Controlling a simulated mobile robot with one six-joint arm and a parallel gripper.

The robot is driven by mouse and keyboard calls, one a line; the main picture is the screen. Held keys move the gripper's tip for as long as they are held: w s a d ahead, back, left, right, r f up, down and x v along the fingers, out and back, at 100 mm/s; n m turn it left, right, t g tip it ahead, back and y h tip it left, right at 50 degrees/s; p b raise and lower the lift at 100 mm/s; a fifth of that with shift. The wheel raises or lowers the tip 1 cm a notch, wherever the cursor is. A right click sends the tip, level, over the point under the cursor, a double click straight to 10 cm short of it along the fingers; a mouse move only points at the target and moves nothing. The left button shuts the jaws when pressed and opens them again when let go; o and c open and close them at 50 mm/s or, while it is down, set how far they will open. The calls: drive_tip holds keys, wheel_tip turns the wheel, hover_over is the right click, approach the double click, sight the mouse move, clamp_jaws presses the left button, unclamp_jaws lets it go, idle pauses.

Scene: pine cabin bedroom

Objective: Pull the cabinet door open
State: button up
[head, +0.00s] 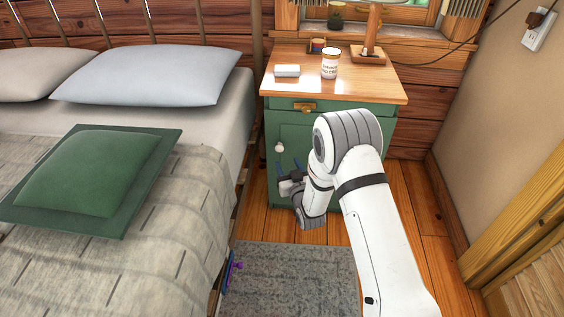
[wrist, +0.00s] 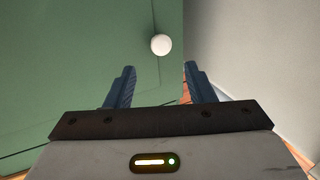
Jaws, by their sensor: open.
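The green bedside cabinet (head: 375,129) has a wooden top and stands between the bed and the right wall. Its door (head: 310,136) looks shut and is partly hidden behind my arm. A round white knob (head: 280,148) sits near the door's left edge. In the wrist view the green door (wrist: 85,70) fills the left and the knob (wrist: 161,44) is ahead, roughly between the finger lines. My gripper (head: 288,168) is open and empty, just below the knob in the head view. In the wrist view its two blue fingers (wrist: 158,72) are apart and not around the knob.
A drawer with a brass pull (head: 304,107) is above the door. The bed (head: 190,205) is close on the left. A grey rug (head: 290,275) lies in front.

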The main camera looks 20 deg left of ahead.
sight(280, 149)
drive_tip(key=b+x, duration=0.2)
drive_tip(key=x, duration=0.4)
drive_tip(key=shift+w+a+f+b, duration=0.15)
drive_tip(key=shift+w+a+b, duration=0.1)
drive_tip(key=shift+a+b, duration=0.1)
drive_tip(key=shift+w+a, duration=0.2)
drive_tip(key=shift+w, duration=0.15)
drive_tip(key=shift+c, duration=0.2)
